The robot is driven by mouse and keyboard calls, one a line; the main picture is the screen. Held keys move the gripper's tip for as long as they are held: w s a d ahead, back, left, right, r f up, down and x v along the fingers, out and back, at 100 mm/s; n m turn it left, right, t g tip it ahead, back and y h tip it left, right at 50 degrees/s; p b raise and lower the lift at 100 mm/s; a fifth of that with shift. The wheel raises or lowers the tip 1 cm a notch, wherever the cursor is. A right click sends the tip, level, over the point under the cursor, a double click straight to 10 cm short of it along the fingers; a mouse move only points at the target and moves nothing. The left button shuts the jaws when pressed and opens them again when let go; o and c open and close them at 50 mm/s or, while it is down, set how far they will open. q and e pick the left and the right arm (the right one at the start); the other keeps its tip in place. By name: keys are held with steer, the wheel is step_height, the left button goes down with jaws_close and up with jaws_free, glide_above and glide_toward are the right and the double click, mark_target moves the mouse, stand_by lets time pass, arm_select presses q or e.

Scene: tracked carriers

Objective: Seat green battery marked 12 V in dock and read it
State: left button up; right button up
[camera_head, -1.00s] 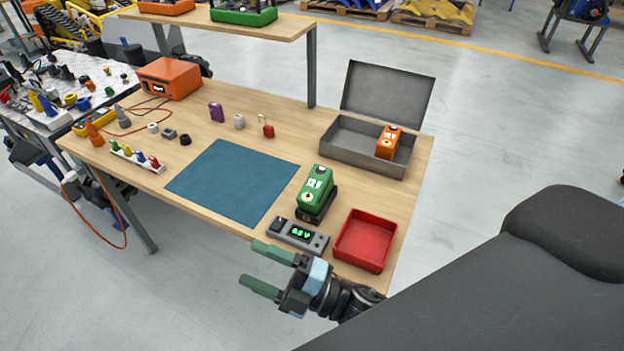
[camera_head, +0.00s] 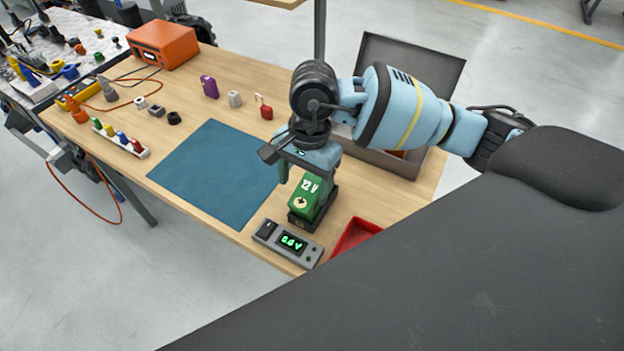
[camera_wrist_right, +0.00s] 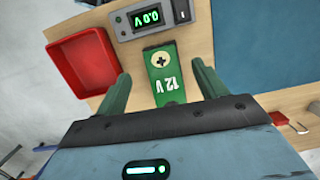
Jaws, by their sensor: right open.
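The green battery (camera_head: 308,196) marked 12 V stands upright on the black dock (camera_head: 300,221); whether it is fully down I cannot tell. The grey meter (camera_head: 288,243) in front of it reads 0.0 V. My right gripper (camera_head: 309,172) is above the battery, pointing down, with its green fingers open. In the right wrist view the battery (camera_wrist_right: 162,75) lies between the two fingers, with a gap on each side. The meter's display (camera_wrist_right: 147,18) also reads 0.0 V there. My left gripper is not in view.
A red tray (camera_head: 352,238) sits right of the meter, partly hidden by my body. An open grey metal box (camera_head: 404,165) stands behind my right arm, its contents mostly hidden. A blue mat (camera_head: 218,175) lies clear on the left. A red padlock (camera_head: 266,112) is behind it.

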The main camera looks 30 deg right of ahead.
mark_target(312, 181)
steer(key=shift+t+h, duration=0.4)
steer(key=shift+h, duration=0.4)
steer(key=d, duration=0.1)
steer(key=w+d+r, duration=0.1)
steer(key=w+d, duration=0.1)
steer(key=shift+w+d+r, duration=0.15)
steer(key=shift+d+r, duration=0.1)
steer(key=shift+d, duration=0.1)
steer(key=shift+a+f, duration=0.15)
steer(key=shift+f, duration=0.05)
steer(key=shift+a+f+p, duration=0.2)
steer(key=shift+f+p, duration=0.1)
steer(key=shift+f, duration=3.4)
jaws_close()
steer(key=shift+r, duration=0.15)
